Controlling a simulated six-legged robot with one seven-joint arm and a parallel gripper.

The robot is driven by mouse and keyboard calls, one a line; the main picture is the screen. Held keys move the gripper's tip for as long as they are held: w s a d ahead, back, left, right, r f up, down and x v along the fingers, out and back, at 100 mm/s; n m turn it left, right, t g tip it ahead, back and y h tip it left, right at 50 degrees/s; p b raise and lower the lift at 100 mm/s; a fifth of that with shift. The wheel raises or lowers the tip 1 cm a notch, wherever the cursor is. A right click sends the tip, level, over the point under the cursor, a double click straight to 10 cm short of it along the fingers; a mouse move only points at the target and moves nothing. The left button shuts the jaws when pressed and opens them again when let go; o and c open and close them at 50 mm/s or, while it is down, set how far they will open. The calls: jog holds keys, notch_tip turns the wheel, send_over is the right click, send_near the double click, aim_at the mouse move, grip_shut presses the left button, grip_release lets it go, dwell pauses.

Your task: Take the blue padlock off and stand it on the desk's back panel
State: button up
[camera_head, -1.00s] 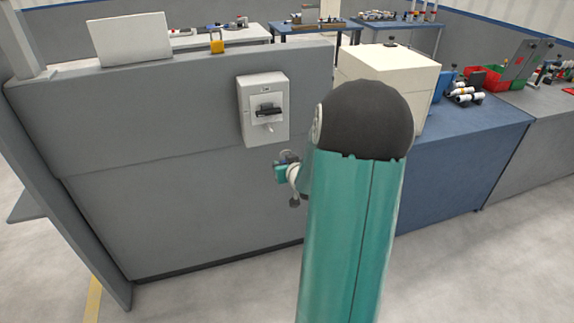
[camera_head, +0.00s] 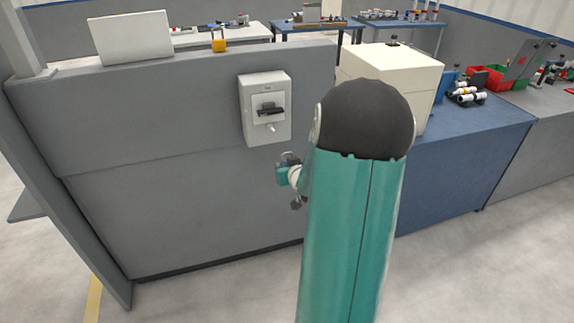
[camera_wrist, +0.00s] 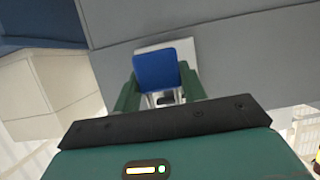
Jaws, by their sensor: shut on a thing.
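The blue padlock (camera_wrist: 156,68) is held between the two green fingers of my gripper (camera_wrist: 159,76) in the wrist view. In the head view, the white switch box (camera_head: 281,119) with a black handle (camera_head: 270,108) is fixed to the grey back panel (camera_head: 150,115). My arm covers the area right of and below the box, and the padlock cannot be made out there.
A yellow padlock (camera_head: 219,44) stands on the panel's top edge, beside a white board (camera_head: 132,38). The top edge is clear right of the yellow padlock. A cream box (camera_head: 390,75) stands on the blue bench (camera_head: 455,160) at right.

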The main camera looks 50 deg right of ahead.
jog(key=s+a, duration=0.3)
jog(key=s, duration=0.3)
jog(key=shift+a, duration=0.2)
dwell(0.9)
jog(key=shift+r, duration=0.1)
